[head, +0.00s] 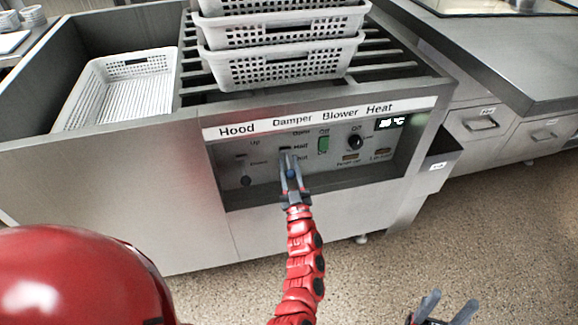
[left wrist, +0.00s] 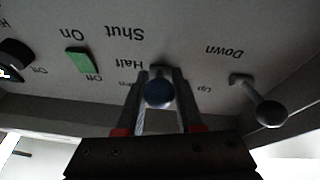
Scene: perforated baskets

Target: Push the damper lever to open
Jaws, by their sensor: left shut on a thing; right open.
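The damper lever, with a dark blue ball knob (head: 291,174), sticks out of the control panel (head: 270,182) under the "Damper" label. Its knob (left wrist: 159,92) also shows in the left wrist view, between the two fingers. My left gripper (head: 287,160) is shut on the lever, with a finger on each side of the knob. The lever's slot has labels beside it, including "Half" and "Shut"; the fingers partly hide the slot and stem, so I cannot tell the exact lever position. My right gripper (head: 447,306) is open and empty, low at the right, away from the panel.
The hood lever (head: 246,181) stands left of the damper lever, also in the left wrist view (left wrist: 271,112). A green switch (head: 323,145) and a black heat knob (head: 355,142) are to the right. Perforated baskets (head: 285,68) are stacked above; another basket (head: 84,92) sits left.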

